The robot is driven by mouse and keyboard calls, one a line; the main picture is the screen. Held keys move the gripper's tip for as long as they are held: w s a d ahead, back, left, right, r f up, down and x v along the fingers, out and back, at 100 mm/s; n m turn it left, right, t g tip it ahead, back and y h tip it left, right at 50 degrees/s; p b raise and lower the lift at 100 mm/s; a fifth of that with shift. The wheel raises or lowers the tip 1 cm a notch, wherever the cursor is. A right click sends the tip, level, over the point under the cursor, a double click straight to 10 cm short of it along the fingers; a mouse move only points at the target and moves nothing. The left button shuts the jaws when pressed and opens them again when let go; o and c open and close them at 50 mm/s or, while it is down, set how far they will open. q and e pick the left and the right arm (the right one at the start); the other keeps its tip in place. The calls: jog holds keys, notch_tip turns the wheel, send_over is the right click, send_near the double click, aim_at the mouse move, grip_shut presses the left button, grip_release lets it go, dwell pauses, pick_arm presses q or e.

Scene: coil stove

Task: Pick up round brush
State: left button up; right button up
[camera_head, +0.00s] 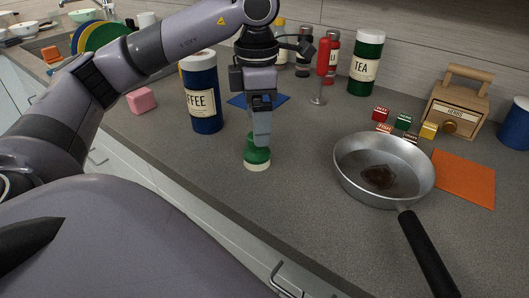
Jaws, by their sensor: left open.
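The round brush (257,160), with a green top and a pale base, stands upright on the grey counter. My left gripper (262,138) points down directly above it, and its fingertips overlap the top of the brush in the picture. The left gripper is open. The near finger hides the upper part of the brush, so I cannot tell whether the fingers touch it. My right gripper is not in view.
A blue coffee canister (203,95) stands close left of the gripper. A frying pan (350,180) is to the right, its black handle (428,255) reaching toward the front. A red-handled tool (322,62) stands behind. Counter between brush and pan is clear.

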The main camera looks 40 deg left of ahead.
aim_at(257, 149)
pick_arm(q)
jog(key=shift+s+f, duration=0.15)
jog(key=shift+f, duration=0.35)
notch_tip(257, 149, down, 5)
jog(key=shift+s+f, duration=0.15)
jog(key=shift+f, duration=0.05)
jog(key=shift+c, duration=0.3)
jog(key=c, duration=1.1)
jog(key=shift+r, duration=0.1)
